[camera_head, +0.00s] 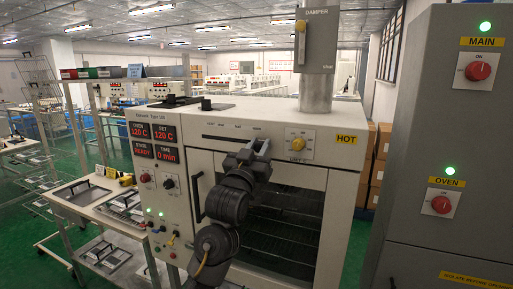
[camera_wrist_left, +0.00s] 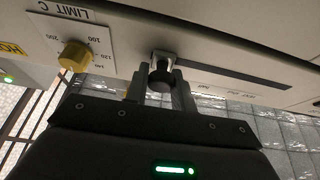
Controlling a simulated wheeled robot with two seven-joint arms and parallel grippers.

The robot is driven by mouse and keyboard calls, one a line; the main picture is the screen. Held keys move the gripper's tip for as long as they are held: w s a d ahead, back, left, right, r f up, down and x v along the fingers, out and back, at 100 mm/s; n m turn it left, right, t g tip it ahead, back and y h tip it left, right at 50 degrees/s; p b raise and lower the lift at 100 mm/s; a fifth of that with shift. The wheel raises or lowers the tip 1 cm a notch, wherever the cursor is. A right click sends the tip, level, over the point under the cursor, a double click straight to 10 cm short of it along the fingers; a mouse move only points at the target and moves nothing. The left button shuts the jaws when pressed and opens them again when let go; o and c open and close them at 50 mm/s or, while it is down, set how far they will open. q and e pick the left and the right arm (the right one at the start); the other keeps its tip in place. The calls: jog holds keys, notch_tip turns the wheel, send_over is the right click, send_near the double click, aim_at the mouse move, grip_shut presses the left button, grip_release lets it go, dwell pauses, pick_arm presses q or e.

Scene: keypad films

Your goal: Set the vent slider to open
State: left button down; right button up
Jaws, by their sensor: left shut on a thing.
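The vent slider's slot (camera_head: 222,137) is a dark line across the oven's upper front panel, with small labels above it too small to read. In the left wrist view the slider's knob (camera_wrist_left: 161,69) sits at the end of the slot nearest the yellow LIMIT C dial (camera_wrist_left: 75,56). My left gripper (camera_head: 256,147) reaches up to the slot's right end, and its fingers hide the knob in the head view. In the left wrist view my left gripper (camera_wrist_left: 161,82) has one finger on each side of the knob, shut on it. My right gripper is not in view.
The oven (camera_head: 340,190) has a HOT label and a glazed door with a dark handle (camera_head: 198,198) below the slot. A damper duct (camera_head: 316,90) rises from its top. A grey cabinet (camera_head: 420,130) with red knobs stands at right, a side table (camera_head: 90,195) at left.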

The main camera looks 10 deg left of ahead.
pick_arm(q)
jog(key=c, duration=1.5)
grip_release()
jog(key=shift+d+f, duration=0.15)
jog(key=shift+d, duration=0.05)
jog(key=shift+o, duration=1.3)
jog(key=shift+d, duration=0.15)
jog(key=shift+s+a, duration=0.2)
jog(key=b+v, duration=0.4)
jog(key=v, duration=0.6)
jog(key=shift+s, duration=0.25)
jog(key=shift+d, duration=0.15)
